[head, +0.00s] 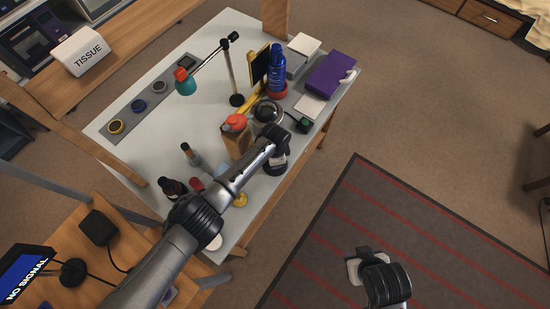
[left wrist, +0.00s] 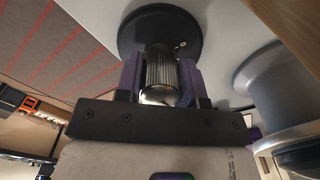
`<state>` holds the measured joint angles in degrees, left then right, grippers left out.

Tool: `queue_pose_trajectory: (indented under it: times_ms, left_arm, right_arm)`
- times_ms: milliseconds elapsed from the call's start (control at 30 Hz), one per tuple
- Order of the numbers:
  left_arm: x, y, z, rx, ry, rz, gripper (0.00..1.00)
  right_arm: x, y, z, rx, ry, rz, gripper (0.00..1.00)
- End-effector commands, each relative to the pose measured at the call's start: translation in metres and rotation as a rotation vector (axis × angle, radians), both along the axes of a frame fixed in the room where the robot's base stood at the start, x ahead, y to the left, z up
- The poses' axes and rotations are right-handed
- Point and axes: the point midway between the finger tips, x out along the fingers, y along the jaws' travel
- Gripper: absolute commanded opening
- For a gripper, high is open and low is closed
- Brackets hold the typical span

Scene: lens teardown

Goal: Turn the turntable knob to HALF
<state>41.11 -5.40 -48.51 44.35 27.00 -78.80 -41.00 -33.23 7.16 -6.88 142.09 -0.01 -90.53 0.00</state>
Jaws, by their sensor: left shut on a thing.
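In the left wrist view, a ribbed, dark metallic knob (left wrist: 160,68) stands out from a round black disc (left wrist: 150,25). The purple fingers of my left gripper (left wrist: 160,80) are on either side of the knob, shut on it. A small pale pin or pointer (left wrist: 180,46) shows beside the knob. No HALF mark can be read. In the head view, my left arm reaches over the grey table (head: 207,60) to its right-hand edge; the arm hides the knob there. My right gripper (head: 362,262) hangs over the striped rug, away from the table; its fingers are too small to judge.
A grey round body (left wrist: 275,90) stands close to the right of my left gripper.

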Motion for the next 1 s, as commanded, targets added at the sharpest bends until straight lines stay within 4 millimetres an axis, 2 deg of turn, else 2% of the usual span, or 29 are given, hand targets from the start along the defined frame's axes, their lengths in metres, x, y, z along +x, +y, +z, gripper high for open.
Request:
queue_pose_trajectory:
  times_ms: [633, 667, 900, 1000]
  left_arm:
    - [0.0000, -0.0007, 0.0002, -0.002, 0.000, -0.043, 0.12]
    - [0.0001, -0.0007, 0.0002, -0.002, 0.000, -0.043, 0.37]
    - [0.0000, -0.0005, 0.0002, -0.002, 0.000, -0.043, 0.60]
    - [0.0001, -0.0004, 0.0002, -0.001, 0.000, -0.043, 0.61]
  right_arm:
    - [-0.0001, 0.0027, 0.0007, 0.009, 0.000, -0.005, 0.43]
    - [-0.0001, 0.0027, 0.0007, 0.009, 0.000, -0.005, 0.43]
    - [-0.0001, 0.0014, 0.0006, 0.005, 0.001, -0.003, 0.43]
    - [-0.0001, 0.0004, 0.0005, 0.001, 0.000, -0.001, 0.43]
